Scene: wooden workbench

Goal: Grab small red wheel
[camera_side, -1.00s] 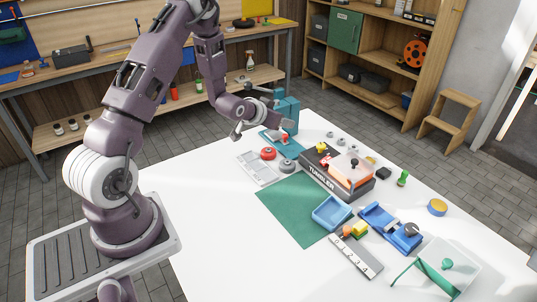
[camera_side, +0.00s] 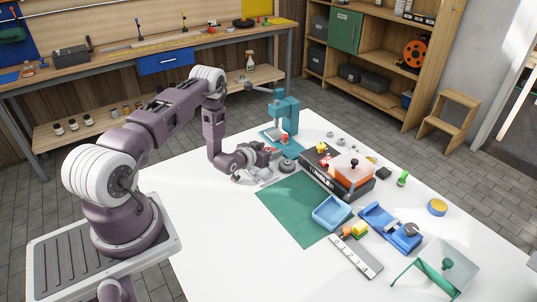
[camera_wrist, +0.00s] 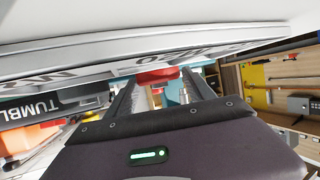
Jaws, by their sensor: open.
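In the wrist view, a red wheel (camera_wrist: 157,77) lies just beyond and between the tips of my gripper (camera_wrist: 158,84). The two fingers are apart, one on each side of it, and I see no clear contact. In the side view my gripper (camera_side: 272,157) is low over the table's far left part, and its body hides most of the red wheel there. A smaller red part (camera_side: 285,138) sits at the teal press (camera_side: 290,113), behind my gripper. A dark grey wheel (camera_side: 287,167) lies to the right of my gripper.
A black box marked TUMBLER (camera_side: 345,185) stands right of my gripper. A green mat (camera_side: 292,210) lies in front, with a blue tray (camera_side: 332,212) at its right edge. The white table's (camera_side: 205,240) left front part is clear.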

